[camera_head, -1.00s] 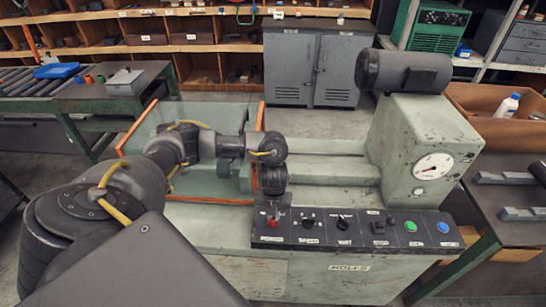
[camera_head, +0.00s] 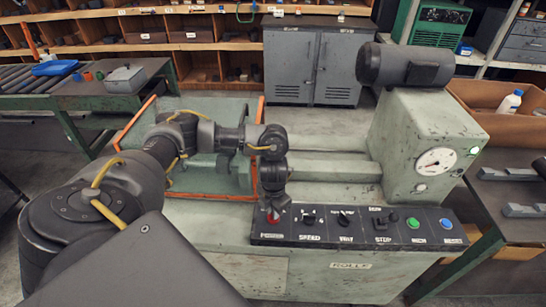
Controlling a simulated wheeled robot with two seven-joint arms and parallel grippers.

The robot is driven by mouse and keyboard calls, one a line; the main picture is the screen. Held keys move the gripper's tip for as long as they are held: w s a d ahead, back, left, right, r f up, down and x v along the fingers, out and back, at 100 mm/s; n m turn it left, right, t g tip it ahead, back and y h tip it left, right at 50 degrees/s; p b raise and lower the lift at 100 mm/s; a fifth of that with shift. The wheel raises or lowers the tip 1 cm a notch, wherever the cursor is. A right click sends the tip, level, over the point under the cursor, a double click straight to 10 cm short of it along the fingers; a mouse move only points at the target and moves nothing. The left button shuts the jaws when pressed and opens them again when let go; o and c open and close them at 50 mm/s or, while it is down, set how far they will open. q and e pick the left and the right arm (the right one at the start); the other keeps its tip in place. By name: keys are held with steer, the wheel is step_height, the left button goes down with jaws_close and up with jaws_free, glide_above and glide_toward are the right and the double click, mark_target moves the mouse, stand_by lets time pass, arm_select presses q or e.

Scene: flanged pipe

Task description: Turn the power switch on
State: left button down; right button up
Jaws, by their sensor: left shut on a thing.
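The power switch (camera_head: 273,217) is a small red knob at the left end of the black control panel (camera_head: 345,239), above a white label. My left gripper (camera_head: 272,206) reaches down onto it from above, shut on the knob and hiding its upper part. A lamp (camera_head: 474,150) glows pale green beside the round gauge (camera_head: 434,162) on the machine's headstock. My right gripper is not in view.
Along the panel to the right sit black knobs (camera_head: 346,216), a green button (camera_head: 413,223) and a blue button (camera_head: 446,224). An orange-edged guard (camera_head: 134,128) stands behind my left arm. Metal blocks (camera_head: 507,174) lie on the right bench.

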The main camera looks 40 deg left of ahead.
arm_select(q)
steer(key=shift+s, duration=0.1)
stand_by(0.4)
steer(key=c, duration=1.5)
jaws_free()
step_height(320, 180, up, 11)
steer(key=shift+f+p, duration=0.1)
steer(key=shift+p, duration=0.6)
